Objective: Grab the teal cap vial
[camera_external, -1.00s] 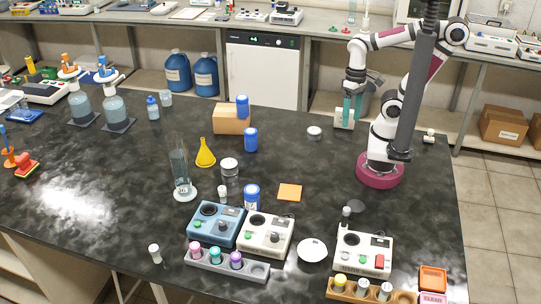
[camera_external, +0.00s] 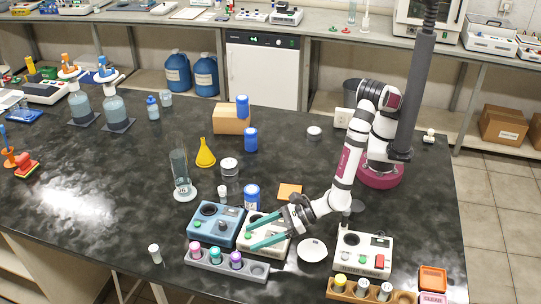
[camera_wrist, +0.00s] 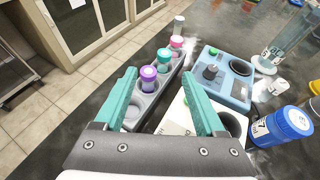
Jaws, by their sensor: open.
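The teal cap vial (camera_external: 215,253) stands in the grey rack between the pink cap vial (camera_external: 195,248) and the purple cap vial (camera_external: 236,259). In the wrist view the teal cap (camera_wrist: 164,55) shows beyond the purple cap (camera_wrist: 148,73), with the pink cap (camera_wrist: 176,41) farthest. My gripper (camera_external: 249,238) has teal fingers and is open and empty. It is above the white instrument, right of the rack. In the wrist view the fingers (camera_wrist: 163,88) spread to either side, with the purple cap vial showing between them.
The grey rack (camera_external: 258,269) has an empty hole at its right end. The blue instrument (camera_external: 215,225) and white instrument (camera_external: 270,245) stand just behind it. A white dish (camera_external: 312,250) lies to the right. A lone white-capped vial (camera_external: 155,253) stands left of the rack.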

